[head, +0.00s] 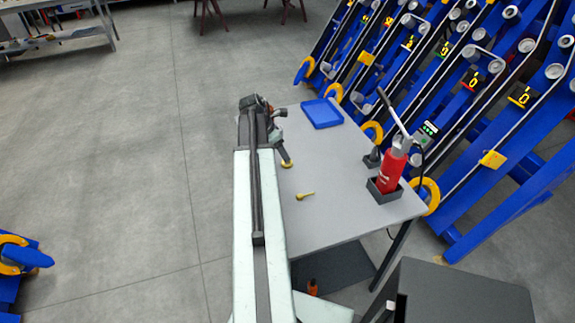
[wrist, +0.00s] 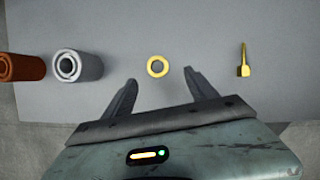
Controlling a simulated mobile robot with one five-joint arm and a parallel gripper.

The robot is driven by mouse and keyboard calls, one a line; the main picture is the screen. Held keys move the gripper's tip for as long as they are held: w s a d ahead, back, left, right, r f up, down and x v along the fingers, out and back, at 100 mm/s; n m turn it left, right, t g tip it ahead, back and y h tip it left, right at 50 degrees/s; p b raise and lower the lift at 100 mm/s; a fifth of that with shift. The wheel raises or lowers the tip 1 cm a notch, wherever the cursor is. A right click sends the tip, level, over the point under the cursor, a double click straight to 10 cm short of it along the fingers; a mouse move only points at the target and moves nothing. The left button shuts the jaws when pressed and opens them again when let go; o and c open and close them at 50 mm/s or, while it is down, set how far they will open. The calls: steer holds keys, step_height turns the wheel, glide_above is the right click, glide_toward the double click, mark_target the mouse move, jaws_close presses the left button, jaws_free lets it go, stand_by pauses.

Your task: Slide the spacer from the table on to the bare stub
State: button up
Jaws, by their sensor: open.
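I cannot make out which part of the blue machine (head: 465,150) at the right is the bare stub.
A yellow pin-like part (wrist: 243,62) lies right of the ring. A grey cylinder (wrist: 88,68) and a brown cylinder (wrist: 20,68) lie left of it. On the table are a blue tray (head: 321,113) and a red pump (head: 391,172) in a dark holder. A dark cabinet (head: 460,290) stands at front right.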

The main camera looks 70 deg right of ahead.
steer(key=b+x, duration=0.4)
steer(key=x, duration=0.1)
steer(key=b+x, duration=0.2)
steer(key=shift+w+d+f+b, duration=0.15)
steer(key=shift+w+f+b, duration=0.15)
steer(key=shift+f+b, duration=0.15)
steer(key=shift+r, duration=0.2)
jaws_close()
steer(key=shift+r+p, duration=0.1)
steer(key=shift+p, duration=0.25)
